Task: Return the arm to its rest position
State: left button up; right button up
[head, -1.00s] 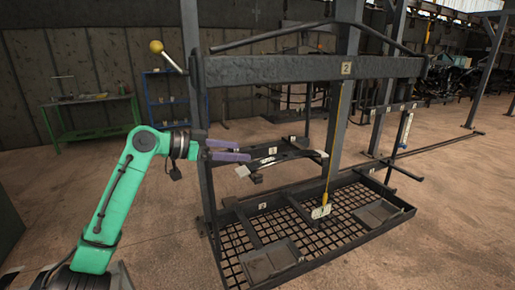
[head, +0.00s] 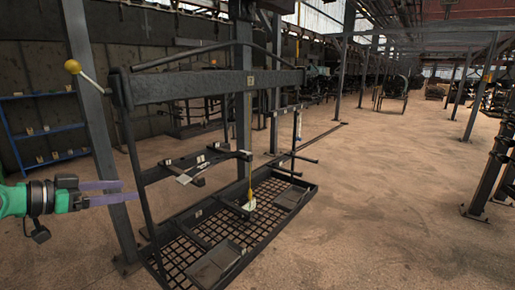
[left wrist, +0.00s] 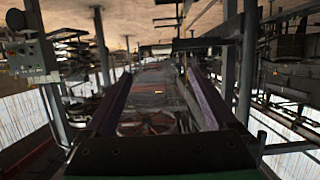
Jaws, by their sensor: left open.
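My left arm comes in at the left edge of the head view, green with a dark wrist. Its left gripper (head: 112,192) has two purple fingers set apart, with nothing between them. It is beside the left upright of the spring rack (head: 215,84), and the fingertips overlap that post in the picture; I cannot tell whether they touch. In the left wrist view the left gripper (left wrist: 160,95) shows its two fingers spread wide and empty. My right gripper is not in view.
The rack has a grid base tray (head: 310,187) on the floor and a yellow ball-topped lever (head: 72,67) at its upper left. A blue shelf (head: 45,130) stands behind at left. Open floor (head: 390,200) lies right of the rack, with steel posts at the far right.

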pick_arm(q)
jog(key=s+d+f+n+g+y, duration=0.1)
jog(key=s+d+f+g+y, duration=0.15)
jog(key=f, duration=0.75)
jog(key=s+d+f+g+y, duration=0.1)
jog(key=s+d+f, duration=0.2)
jog(key=f, duration=0.6)
jog(key=s+d+f+n+g+y, duration=0.1)
jog(key=s+d+f+g, duration=0.15)
jog(key=f, duration=0.75)
jog(key=s+d+f+n+g+y, duration=0.1)
jog(key=s+f+n+y, duration=0.15)
jog(key=s, duration=0.55)
jog(key=s+d+f+n+g+y, duration=0.15)
jog(key=s+f, duration=0.25)
jog(key=s, duration=0.4)
notch_tip(320, 180, down, 23)
jog(key=s, duration=0.2)
jog(key=s+a+f+m+g, duration=0.1)
jog(key=s+a+f+g, duration=0.1)
jog(key=s+f, duration=1.2)
jog(key=s+a, duration=0.1)
jog(key=s, duration=0.1)
jog(key=shift+s+a+f, duration=0.2)
jog(key=shift+s, duration=0.1)
